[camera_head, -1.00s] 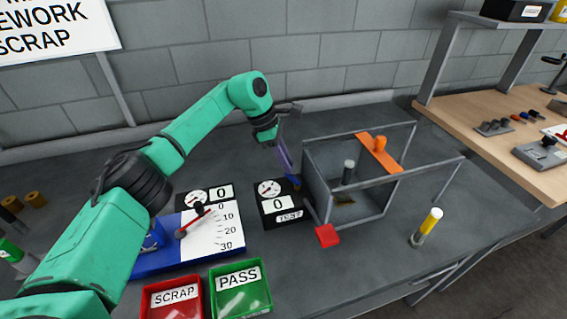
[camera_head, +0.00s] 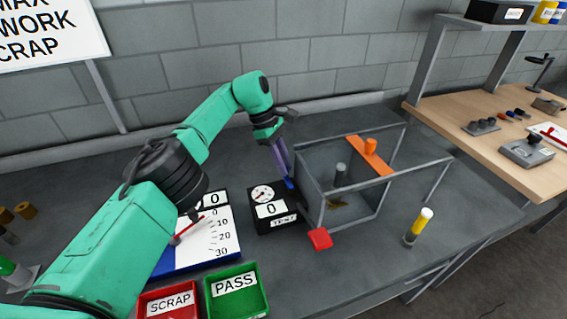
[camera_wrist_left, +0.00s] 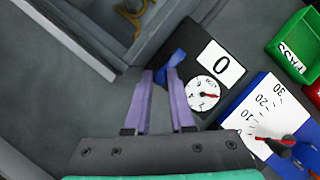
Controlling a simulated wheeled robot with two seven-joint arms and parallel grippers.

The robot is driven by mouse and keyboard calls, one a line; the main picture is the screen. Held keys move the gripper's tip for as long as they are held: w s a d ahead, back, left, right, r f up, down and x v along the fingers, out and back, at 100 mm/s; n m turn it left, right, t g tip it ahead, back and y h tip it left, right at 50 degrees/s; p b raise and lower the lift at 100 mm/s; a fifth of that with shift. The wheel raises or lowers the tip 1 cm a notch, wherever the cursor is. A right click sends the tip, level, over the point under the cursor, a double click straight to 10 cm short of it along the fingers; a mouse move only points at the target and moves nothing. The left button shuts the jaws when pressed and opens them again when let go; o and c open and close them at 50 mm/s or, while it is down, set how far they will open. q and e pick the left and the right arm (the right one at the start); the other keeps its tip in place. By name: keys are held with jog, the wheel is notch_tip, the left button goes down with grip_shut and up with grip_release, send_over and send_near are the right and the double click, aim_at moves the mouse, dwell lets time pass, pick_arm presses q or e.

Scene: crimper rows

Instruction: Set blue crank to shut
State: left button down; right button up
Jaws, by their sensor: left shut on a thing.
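The blue crank (camera_head: 290,184) is on the side of the black TEST box (camera_head: 273,221), by the grey-framed enclosure (camera_head: 322,210). The box has a round dial (camera_head: 262,194) and a display reading 0. My left gripper (camera_head: 289,178) reaches down between the box and the enclosure, its purple fingers shut on the crank. In the left wrist view, the crank (camera_wrist_left: 172,67) shows at the fingertips of the gripper (camera_wrist_left: 162,74), partly hidden by them. Its exact setting cannot be told. My right gripper is not in view.
The enclosure has an orange bar (camera_head: 369,152) across its top and a red block (camera_head: 320,239) at its near corner. A white scale panel (camera_head: 215,239), red SCRAP bin (camera_head: 168,305) and green PASS bin (camera_head: 238,292) lie nearer me.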

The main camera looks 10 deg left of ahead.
pick_arm(q)
jog(key=shift+r, duration=0.1)
jog(key=c, duration=0.8)
grip_release()
jog(key=shift+o, duration=0.2)
jog(key=shift+s+a+n, duration=0.1)
jog(key=shift+a+n, duration=0.05)
jog(key=shift+n, duration=0.15)
